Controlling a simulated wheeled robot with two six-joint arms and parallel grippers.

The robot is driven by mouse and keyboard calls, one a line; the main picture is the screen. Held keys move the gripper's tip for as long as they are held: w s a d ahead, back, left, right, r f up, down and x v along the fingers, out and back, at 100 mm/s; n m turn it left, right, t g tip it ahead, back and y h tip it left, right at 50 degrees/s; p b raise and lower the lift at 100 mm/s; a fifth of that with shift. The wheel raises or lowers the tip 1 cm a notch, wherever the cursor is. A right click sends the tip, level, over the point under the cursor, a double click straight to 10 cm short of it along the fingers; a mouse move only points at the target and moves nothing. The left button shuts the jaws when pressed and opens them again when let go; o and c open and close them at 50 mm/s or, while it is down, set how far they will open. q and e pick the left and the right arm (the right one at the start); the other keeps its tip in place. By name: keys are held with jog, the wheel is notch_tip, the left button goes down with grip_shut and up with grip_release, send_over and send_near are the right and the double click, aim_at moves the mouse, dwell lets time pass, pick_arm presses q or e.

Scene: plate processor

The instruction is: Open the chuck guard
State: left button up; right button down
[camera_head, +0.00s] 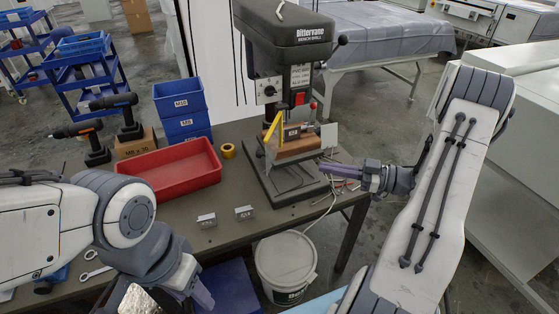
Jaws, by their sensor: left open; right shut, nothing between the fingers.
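The bench drill press (285,30) stands at the back right of the workbench, with a dark head and a red switch. Below its head is a yellow angled part (275,124), which looks like the chuck guard; how far it is swung cannot be told. A brown block (293,147) sits under it on the press table. My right gripper (326,170) is shut and empty, pointing left, just right of the press base and apart from the yellow part. My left gripper (203,296) is open, low at the bench's front edge, far from the press; its fingers are partly hidden.
A red tray (172,170), blue bins (182,108), a yellow tape roll (228,150) and two small metal blocks (244,212) are on the bench. Loose tools lie right of the press. A white bucket (286,262) stands below the front edge. Cordless drills (78,130) are at left.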

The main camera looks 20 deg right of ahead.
jog(key=p, duration=0.5)
send_near(268, 158)
jog(key=shift+y, duration=0.3)
jog(key=x, duration=0.5)
jog(key=shift+w+f, duration=0.1)
jog(key=shift+f, duration=0.05)
jog(key=shift+p+x, duration=0.3)
jog(key=shift+x, duration=0.55)
pick_arm(q)
notch_tip(268, 158, up, 6)
jog(key=shift+f, duration=0.25)
pick_arm(e)
jog(key=shift+f, duration=0.15)
pick_arm(q)
jog(key=shift+a, duration=0.1)
